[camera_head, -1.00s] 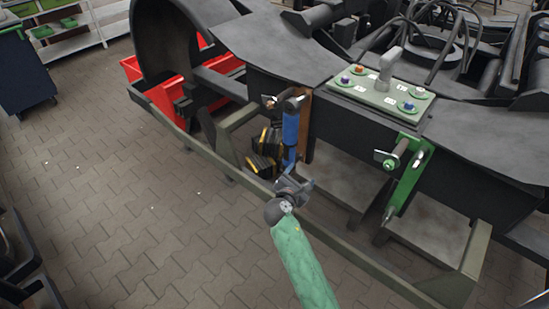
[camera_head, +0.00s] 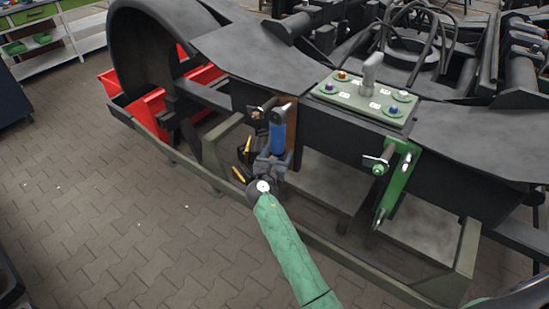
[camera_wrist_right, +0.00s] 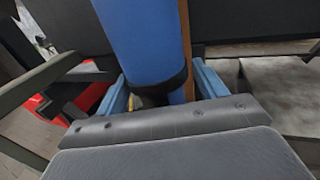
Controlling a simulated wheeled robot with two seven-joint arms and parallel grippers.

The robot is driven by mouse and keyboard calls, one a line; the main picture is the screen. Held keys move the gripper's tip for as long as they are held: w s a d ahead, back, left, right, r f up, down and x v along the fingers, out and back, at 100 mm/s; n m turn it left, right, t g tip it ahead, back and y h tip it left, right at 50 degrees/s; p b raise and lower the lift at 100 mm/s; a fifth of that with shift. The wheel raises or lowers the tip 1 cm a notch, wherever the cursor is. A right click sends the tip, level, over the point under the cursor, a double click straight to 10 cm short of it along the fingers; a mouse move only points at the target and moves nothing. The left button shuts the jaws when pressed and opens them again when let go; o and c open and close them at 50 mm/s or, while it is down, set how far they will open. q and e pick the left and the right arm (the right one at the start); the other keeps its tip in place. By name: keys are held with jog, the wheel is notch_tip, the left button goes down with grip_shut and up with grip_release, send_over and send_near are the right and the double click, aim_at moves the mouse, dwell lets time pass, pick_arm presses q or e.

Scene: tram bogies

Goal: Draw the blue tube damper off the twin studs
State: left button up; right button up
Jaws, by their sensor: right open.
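The blue tube damper (camera_head: 278,138) hangs upright on the side of the dark bogie frame. Its top end sits at a dark upper stud (camera_head: 284,108); its lower end and the lower stud are hidden behind my right gripper. My right gripper (camera_head: 272,166) is at the damper's lower part. In the right wrist view the blue tube (camera_wrist_right: 145,40) with its dark lower collar fills the top middle. The two light-blue fingers of my open right gripper (camera_wrist_right: 162,88) stand one on each side of it; contact cannot be told. My left gripper is not in view.
A green bracket (camera_head: 398,180) hangs to the right on the frame. A grey-green plate with coloured knobs (camera_head: 366,98) lies on top. A low olive rail (camera_head: 180,163) runs in front. Red bins (camera_head: 150,104) stand at the left. The paved floor at left is open.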

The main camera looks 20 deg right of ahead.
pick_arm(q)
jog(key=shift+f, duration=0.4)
pick_arm(e)
jog(key=shift+w+d, duration=0.3)
jog(key=shift+w, duration=0.05)
grip_shut()
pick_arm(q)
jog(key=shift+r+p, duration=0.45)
pick_arm(e)
jog(key=shift+r, duration=0.15)
jog(key=shift+a, duration=0.15)
jog(key=shift+s+a+r, duration=0.1)
jog(key=shift+s+a, duration=0.05)
jog(key=shift+s, duration=0.05)
pick_arm(q)
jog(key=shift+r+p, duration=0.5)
jog(key=shift+p, duration=0.05)
pick_arm(e)
jog(key=shift+s+a, duration=1)
jog(key=shift+a, duration=0.35)
